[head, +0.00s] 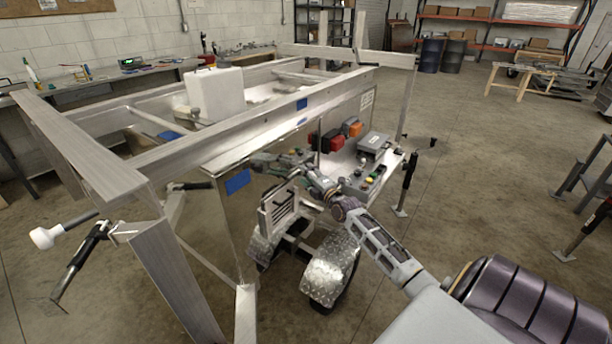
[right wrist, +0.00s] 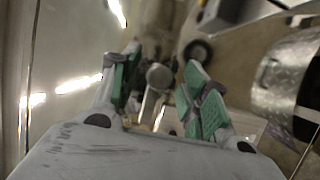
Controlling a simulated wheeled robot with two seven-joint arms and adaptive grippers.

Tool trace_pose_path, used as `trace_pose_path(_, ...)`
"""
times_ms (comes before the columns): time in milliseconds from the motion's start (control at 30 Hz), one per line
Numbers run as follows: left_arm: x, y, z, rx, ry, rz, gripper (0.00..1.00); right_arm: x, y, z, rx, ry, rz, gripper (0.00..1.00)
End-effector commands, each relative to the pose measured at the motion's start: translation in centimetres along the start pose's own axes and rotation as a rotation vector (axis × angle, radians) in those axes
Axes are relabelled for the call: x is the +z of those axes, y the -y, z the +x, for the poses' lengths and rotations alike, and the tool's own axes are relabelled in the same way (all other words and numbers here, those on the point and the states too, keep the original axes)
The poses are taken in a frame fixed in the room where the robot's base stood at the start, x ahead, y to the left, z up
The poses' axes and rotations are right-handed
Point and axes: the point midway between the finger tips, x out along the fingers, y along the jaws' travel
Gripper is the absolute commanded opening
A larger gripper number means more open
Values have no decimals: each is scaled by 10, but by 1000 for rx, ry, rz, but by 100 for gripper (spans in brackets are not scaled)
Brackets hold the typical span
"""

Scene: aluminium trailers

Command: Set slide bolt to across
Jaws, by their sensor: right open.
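My right gripper (head: 292,176) is beside the shiny side panel of the aluminium trailer (head: 228,205), above the slotted box. In the right wrist view my right gripper (right wrist: 161,84) is open, with a green pad on each finger. A small round grey metal piece (right wrist: 160,75) shows between the fingers and beyond them. I cannot tell whether it is the slide bolt, nor whether it touches a finger. I cannot make out the slide bolt surely in the head view, where my gripper covers part of the panel. My left gripper is not in view.
A slotted metal box (head: 278,212) and a tread-plate fender (head: 331,272) stand below my right gripper. A shelf with a grey box (head: 373,143) and coloured buttons is right of it. Red and orange lamps (head: 332,141) are on the panel. Floor (head: 455,215) is open at right.

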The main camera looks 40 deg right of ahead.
Motion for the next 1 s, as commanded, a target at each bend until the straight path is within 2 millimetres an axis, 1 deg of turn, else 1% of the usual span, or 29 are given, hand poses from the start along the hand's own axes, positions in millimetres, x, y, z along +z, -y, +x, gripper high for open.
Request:
trace_pose_path(100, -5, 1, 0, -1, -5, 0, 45, 0, 0, 7, 1, 0, -1, 45)
trace_pose_path(333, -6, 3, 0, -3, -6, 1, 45, 0, 0, 13, 0, -1, -1, 45)
trace_pose_path(633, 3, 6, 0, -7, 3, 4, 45, 0, 0, 14, 0, 0, -1, 45)
trace_pose_path(667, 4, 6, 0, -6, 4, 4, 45, 0, 0, 14, 0, 0, -1, 44)
trace_pose_path(1000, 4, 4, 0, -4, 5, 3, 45, 0, 0, 14, 0, 0, -1, 0)
